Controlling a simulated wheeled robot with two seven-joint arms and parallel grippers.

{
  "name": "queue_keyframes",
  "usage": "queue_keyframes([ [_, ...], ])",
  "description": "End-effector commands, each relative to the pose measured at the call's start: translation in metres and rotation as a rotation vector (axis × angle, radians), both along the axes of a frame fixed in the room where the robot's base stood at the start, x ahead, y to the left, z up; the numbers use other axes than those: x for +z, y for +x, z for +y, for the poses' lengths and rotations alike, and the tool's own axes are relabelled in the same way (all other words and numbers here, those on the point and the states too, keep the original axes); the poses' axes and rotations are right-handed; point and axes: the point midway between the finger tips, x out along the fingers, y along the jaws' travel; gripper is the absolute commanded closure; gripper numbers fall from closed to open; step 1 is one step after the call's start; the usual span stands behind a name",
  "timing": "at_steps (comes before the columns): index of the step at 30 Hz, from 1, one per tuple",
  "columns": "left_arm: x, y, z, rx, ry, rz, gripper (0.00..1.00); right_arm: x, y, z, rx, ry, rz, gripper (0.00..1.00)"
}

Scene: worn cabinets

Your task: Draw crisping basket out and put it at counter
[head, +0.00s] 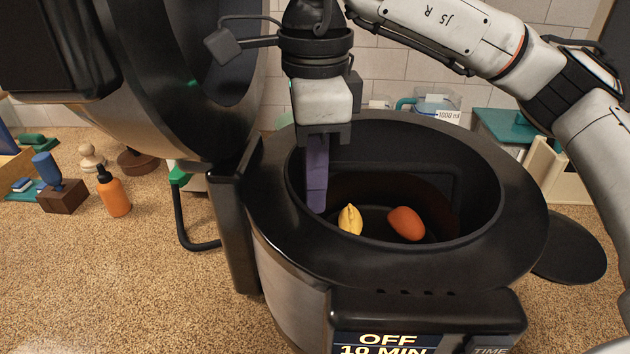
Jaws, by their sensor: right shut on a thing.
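The fryer (280,240) is a round black and steel appliance with its lid (190,100) swung open to the left. Its panel reads "OFF" and "10 MIN". The dark crisping basket (440,205) sits down inside the opening. A yellow, lobed food piece (350,220) and an orange-red rounded piece (406,223) lie in it. My right gripper (317,205) points down inside the left part of the opening, its purple finger left of the yellow piece. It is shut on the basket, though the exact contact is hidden. My left gripper is out of view.
The speckled counter (110,270) is clear at front left. An orange bottle (114,192), a blue-handled stamp (60,185) and wooden items stand left. A black disc (570,250) lies right of the fryer. A clear measuring jug (435,103) stands behind.

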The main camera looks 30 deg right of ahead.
Motion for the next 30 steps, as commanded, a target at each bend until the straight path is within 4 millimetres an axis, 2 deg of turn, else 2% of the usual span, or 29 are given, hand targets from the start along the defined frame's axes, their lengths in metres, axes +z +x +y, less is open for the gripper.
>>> queue_keyframes([
  [12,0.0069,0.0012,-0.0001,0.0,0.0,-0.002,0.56,0.0105,0.0,-0.0004,-0.001,-0.002,-0.002,1.0],
  [22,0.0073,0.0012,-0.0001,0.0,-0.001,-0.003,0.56,0.0115,0.0001,-0.0006,-0.001,-0.002,-0.002,1.0],
  [23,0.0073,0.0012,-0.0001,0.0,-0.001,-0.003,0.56,0.0115,0.0001,-0.0006,-0.001,-0.002,-0.002,0.92],
  [24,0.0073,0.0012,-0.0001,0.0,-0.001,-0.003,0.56,0.0115,0.0001,-0.0006,-0.001,-0.002,-0.002,0.98],
  [25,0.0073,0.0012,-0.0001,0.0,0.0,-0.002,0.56,0.0115,0.0001,-0.0006,-0.001,-0.002,-0.002,1.0],
  [30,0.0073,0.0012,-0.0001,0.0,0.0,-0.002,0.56,0.0114,0.0001,-0.0006,-0.001,-0.002,-0.002,1.0],
])
